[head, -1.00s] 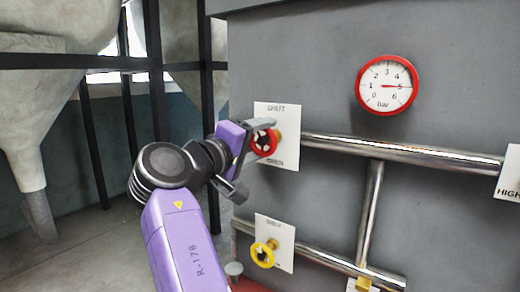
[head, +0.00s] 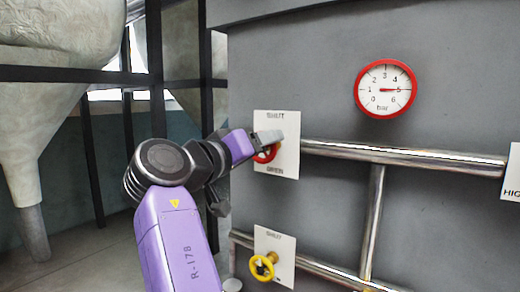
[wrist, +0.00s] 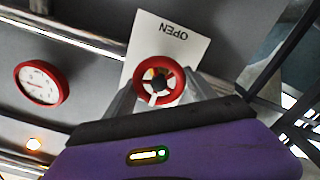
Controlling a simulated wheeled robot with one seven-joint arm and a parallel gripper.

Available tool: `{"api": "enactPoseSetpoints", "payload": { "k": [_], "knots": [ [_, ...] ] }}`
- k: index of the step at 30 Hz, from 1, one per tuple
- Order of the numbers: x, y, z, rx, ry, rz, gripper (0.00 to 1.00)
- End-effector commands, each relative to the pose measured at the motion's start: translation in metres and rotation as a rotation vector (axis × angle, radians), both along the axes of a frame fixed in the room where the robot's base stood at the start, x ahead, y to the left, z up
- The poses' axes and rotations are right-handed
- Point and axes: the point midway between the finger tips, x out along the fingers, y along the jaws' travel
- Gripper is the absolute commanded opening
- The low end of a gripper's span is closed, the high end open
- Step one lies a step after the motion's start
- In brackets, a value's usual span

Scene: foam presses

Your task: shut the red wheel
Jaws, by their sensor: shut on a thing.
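The red wheel (head: 265,154) sits on a white plate (head: 288,165) marked SHUT at the top and OPEN at the bottom. My gripper (head: 268,138) is at the wheel and covers its upper part in the head view. In the wrist view the red wheel (wrist: 160,82) shows between the two grey fingers of my gripper (wrist: 158,92), which are closed on its rim. The plate's word OPEN appears upside down there. The exact finger contact is partly hidden.
A yellow wheel (head: 263,266) on its own plate is below. A red-rimmed gauge (head: 385,89) at the upper right reads about 5 bar. A steel pipe (head: 400,154) runs right from the red wheel. Black posts (head: 155,70) and a hopper (head: 60,90) stand left.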

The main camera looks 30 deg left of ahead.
Motion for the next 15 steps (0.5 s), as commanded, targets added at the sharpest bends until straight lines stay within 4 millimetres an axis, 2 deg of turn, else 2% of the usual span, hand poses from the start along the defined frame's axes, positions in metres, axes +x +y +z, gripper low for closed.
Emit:
{"api": "enactPoseSetpoints", "payload": {
  "k": [1,13,14,15],
  "knots": [
    [0.0004,-0.0007,-0.0063,0.004,0.011,-0.005,0.24],
    [0.0003,-0.0005,-0.0066,0.01,0.012,-0.004,0.24],
    [0.0003,-0.0004,-0.0067,0.01,0.012,-0.004,0.66],
    [0.0003,-0.0003,-0.0065,0.01,0.011,-0.004,0.74]
  ]
}}
